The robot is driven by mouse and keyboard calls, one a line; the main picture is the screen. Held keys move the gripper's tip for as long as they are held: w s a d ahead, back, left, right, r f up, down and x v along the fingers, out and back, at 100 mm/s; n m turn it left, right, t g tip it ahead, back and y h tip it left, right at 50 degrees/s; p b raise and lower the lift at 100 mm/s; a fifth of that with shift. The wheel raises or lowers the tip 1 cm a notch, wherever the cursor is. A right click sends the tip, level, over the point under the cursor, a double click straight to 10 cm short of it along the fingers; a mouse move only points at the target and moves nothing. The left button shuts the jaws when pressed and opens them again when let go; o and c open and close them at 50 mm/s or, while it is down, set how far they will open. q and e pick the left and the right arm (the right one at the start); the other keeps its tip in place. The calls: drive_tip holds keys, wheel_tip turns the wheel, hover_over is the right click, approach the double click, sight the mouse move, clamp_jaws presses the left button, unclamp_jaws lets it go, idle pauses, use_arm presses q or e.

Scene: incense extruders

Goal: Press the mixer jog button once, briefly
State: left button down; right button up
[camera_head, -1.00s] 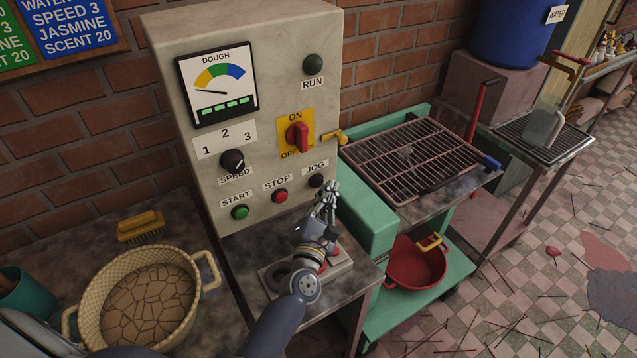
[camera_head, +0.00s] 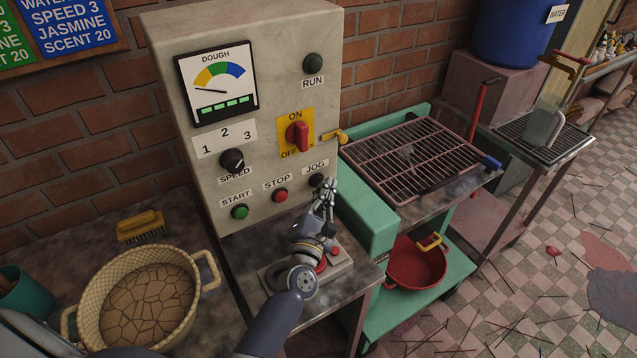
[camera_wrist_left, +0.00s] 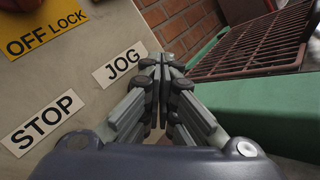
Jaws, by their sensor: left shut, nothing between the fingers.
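The mixer control box (camera_head: 262,60) stands against the brick wall. Its black JOG button (camera_head: 316,179) sits low on the right of the panel, under the JOG label (camera_head: 315,166). My left gripper (camera_head: 330,182) is shut and empty, with its fingertips close beside the button at its right. In the left wrist view the shut fingers (camera_wrist_left: 162,66) point at the panel just right of the JOG label (camera_wrist_left: 123,63). They hide the button there, so I cannot tell whether they touch it. My right gripper is not in view.
The red STOP button (camera_head: 280,195) and green START button (camera_head: 240,212) are left of JOG. The red ON/OFF switch (camera_head: 298,136) is above. A pedestal with red buttons (camera_head: 334,251) lies below my wrist. A green cart with a rack (camera_head: 410,150) stands right.

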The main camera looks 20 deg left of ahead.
use_arm(q)
drive_tip(key=shift+w+a, duration=0.3)
drive_tip(key=shift+a, duration=0.1)
idle(0.8)
idle(1.5)
drive_tip(key=shift+s+d, duration=0.6)
drive_tip(key=shift+d, duration=0.1)
drive_tip(key=shift+d, duration=0.15)
drive_tip(key=s+d, duration=0.3)
drive_tip(key=shift+d, duration=0.35)
idle(0.4)
